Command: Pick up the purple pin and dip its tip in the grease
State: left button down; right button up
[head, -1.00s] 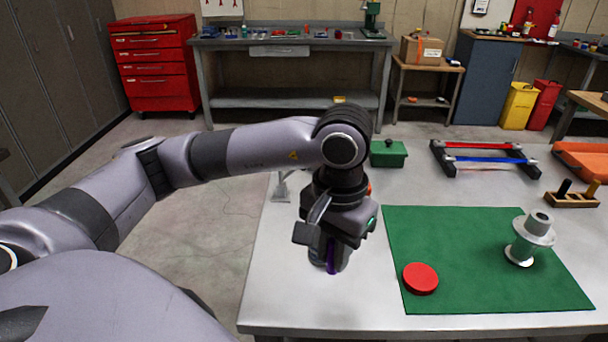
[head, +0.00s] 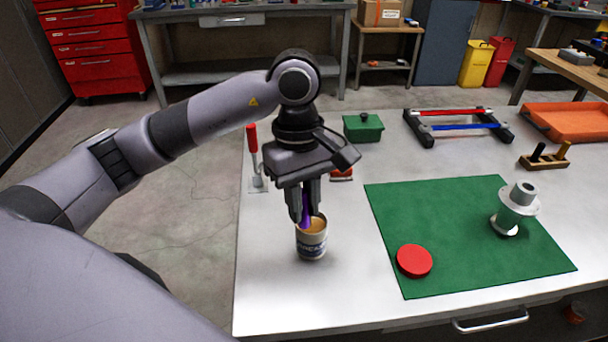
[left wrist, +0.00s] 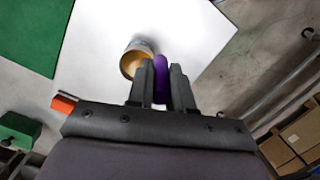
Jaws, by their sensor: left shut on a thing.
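My left gripper (head: 305,205) is shut on the purple pin (head: 305,212), which points down between the fingers. An open can of tan grease (head: 311,240) stands upright on the table just below. In the head view the pin's lower end overlaps the back left of the can's mouth; I cannot tell whether its tip touches the grease. In the left wrist view the pin (left wrist: 161,80) shows between the fingers, with the can (left wrist: 137,60) close beside it at left. My right gripper is not in view.
A red disc (head: 414,260) and a grey flanged part (head: 516,208) stand on the green mat (head: 460,230) at right. A red-handled tool (head: 253,150) is behind at left. A green box (head: 363,127) and a rack with red and blue bars (head: 458,125) are farther back.

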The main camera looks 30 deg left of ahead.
aim_at(305, 206)
pick_arm(q)
jog(key=n, duration=0.4)
jog(key=shift+w+a+r+h, duration=0.1)
jog(key=shift+w+r+h, duration=0.15)
jog(key=shift+w+h, duration=0.15)
jog(key=shift+w+a+f+n+t+h+b, duration=0.2)
jog(key=shift+w+f+n+t+b, duration=0.35)
jog(key=shift+n, duration=1.4)
jog(key=shift+w+a+f+n+t+h+b, duration=0.25)
jog(key=shift+f+n+t, duration=0.6)
jog(key=shift+n, duration=1.05)
jog(key=shift+w+a+f+n+t+h+b, duration=0.2)
jog(key=shift+f+n+t+b, duration=0.25)
jog(key=shift+f+n, duration=1.05)
jog(key=shift+f+n+b, duration=0.15)
jog(key=shift+n+b, duration=0.3)
jog(key=shift+b, duration=0.3)
notch_tip(305, 206, up, 7)
jog(key=p, duration=0.4)
jog(key=shift+p, duration=0.35)
